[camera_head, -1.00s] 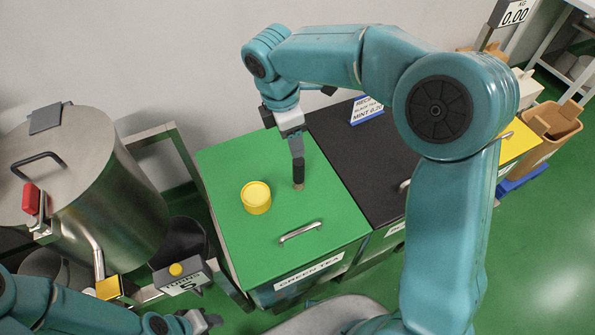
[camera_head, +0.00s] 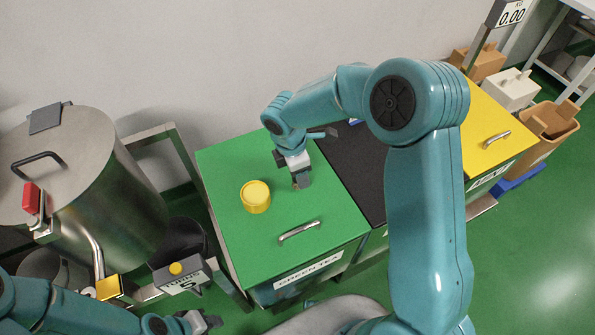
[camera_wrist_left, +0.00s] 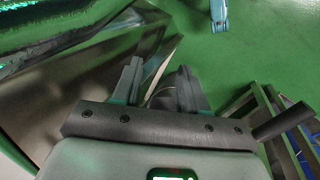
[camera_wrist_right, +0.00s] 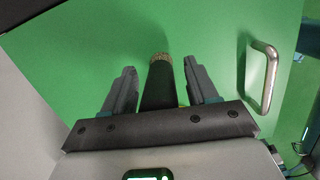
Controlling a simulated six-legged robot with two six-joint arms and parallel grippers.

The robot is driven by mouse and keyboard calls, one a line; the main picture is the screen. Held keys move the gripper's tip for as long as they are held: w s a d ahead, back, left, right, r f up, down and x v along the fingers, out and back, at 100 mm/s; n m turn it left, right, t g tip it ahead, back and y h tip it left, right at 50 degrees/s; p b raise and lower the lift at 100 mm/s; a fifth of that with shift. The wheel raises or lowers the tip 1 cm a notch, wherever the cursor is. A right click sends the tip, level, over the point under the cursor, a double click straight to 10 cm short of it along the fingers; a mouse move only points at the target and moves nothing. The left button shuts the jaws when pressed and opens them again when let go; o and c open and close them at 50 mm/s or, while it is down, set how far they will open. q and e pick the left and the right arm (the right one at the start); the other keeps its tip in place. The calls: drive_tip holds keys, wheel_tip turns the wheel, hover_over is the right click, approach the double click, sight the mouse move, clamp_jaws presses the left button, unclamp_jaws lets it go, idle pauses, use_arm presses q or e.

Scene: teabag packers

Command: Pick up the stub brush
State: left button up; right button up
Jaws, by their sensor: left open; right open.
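The stub brush (camera_wrist_right: 158,88) has a dark handle and a tan bristle end. In the right wrist view it lies between the two spread fingers of my right gripper (camera_wrist_right: 160,88), bristles pointing away from the wrist, with gaps on both sides. In the head view my right gripper (camera_head: 302,182) is low over the green lid (camera_head: 240,160) and mostly hides the brush. My left gripper (camera_head: 208,322) is open and empty at the lower left, away from the brush; its spread fingers show in the left wrist view (camera_wrist_left: 160,88).
A round yellow object (camera_head: 256,197) stands on the green lid, left of my right gripper. A metal lid handle (camera_head: 299,231) is in front. A steel drum (camera_head: 100,190) stands at left. A black lid (camera_head: 358,160) and a yellow lid (camera_head: 490,130) are at right.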

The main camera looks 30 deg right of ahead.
drive_tip(key=c, duration=0.3)
clamp_jaws()
drive_tip(key=shift+r, duration=0.1)
